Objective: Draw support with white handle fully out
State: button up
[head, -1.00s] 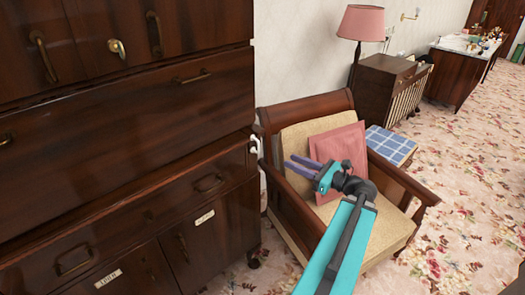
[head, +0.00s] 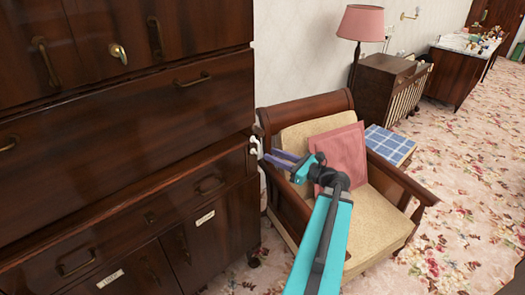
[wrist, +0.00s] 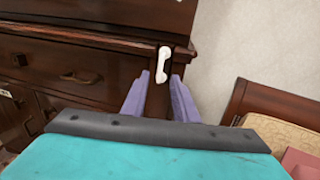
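The white handle (head: 256,145) is on the right side of the dark wooden cabinet, at the level of its ledge. In the wrist view the white handle (wrist: 163,64) hangs upright on the end face of a narrow dark wooden piece, the support (wrist: 159,98). My gripper (head: 272,158) has purple fingers pointing left at the handle, just right of it. In the wrist view my gripper (wrist: 160,90) is open, with its fingers apart and the handle ahead, beyond the fingertips. Nothing shows between the fingers as held. How far the support is drawn out I cannot tell.
A wooden armchair (head: 375,230) with a pink cushion (head: 343,150) stands right of the cabinet, below my arm. Cabinet drawers (head: 110,225) fill the left. A lamp (head: 361,23) and side cabinet (head: 385,85) stand behind. The flowered carpet (head: 465,190) at right is clear.

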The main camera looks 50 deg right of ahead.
jog(key=shift+w+a+p, duration=0.2)
jog(key=shift+w+p, duration=0.05)
jog(key=shift+w, duration=1.15)
jog(key=shift+w+a+p, duration=0.15)
jog(key=shift+w+p, duration=0.1)
jog(key=shift+w, duration=1.1)
jog(key=shift+c, duration=0.6)
grip_shut()
